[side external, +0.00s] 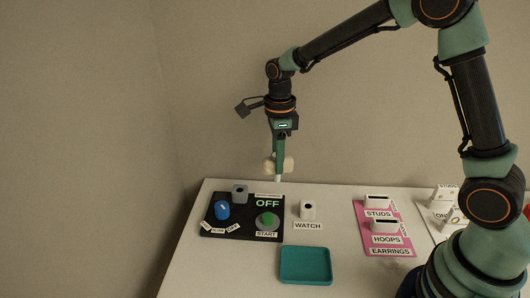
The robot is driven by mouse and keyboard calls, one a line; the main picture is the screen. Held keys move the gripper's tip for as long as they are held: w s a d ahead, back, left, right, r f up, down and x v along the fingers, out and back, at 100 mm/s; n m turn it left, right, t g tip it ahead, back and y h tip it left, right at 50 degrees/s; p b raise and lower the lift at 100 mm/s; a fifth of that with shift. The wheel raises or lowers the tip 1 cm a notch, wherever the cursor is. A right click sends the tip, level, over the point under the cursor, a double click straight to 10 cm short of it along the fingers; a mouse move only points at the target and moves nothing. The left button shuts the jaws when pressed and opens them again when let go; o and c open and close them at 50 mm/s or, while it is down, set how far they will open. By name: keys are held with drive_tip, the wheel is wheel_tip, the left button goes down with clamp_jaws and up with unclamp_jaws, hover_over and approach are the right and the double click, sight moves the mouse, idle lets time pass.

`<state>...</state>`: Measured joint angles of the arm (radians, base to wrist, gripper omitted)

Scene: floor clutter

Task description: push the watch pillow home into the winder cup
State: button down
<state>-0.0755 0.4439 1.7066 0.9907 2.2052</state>
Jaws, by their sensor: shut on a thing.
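My gripper (279,172) points straight down above the back of the table, shut on a cream-coloured pillow (287,164). The pillow shows on both sides of the green finger and hangs clear above the table. A grey block with a dark round opening (240,194) stands at the back of the black panel, below and left of my gripper; it looks like the winder cup, though no label on it can be read. A small white cylinder with a dark opening (308,210) stands behind the WATCH label, below and right of my gripper.
The black panel (252,231) carries a blue knob (222,210), a green START button (268,219) and an OFF display (267,203). A teal tray (306,281) lies in front. A pink EARRINGS mat (367,239) with white holders lies right. Bare table lies between tray and mat.

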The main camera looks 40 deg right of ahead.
drive_tip(key=w+a+r+n, duration=0.3)
drive_tip(key=w+a+r, duration=0.1)
drive_tip(key=w+a, duration=0.3)
drive_tip(key=shift+f, duration=0.15)
drive_tip(key=shift+s+f, duration=0.1)
drive_tip(key=shift+f, duration=2.75)
drive_tip(key=shift+f, duration=2.05)
drive_tip(key=shift+c, duration=2)
unclamp_jaws()
wheel_tip(320, 180, up, 12)
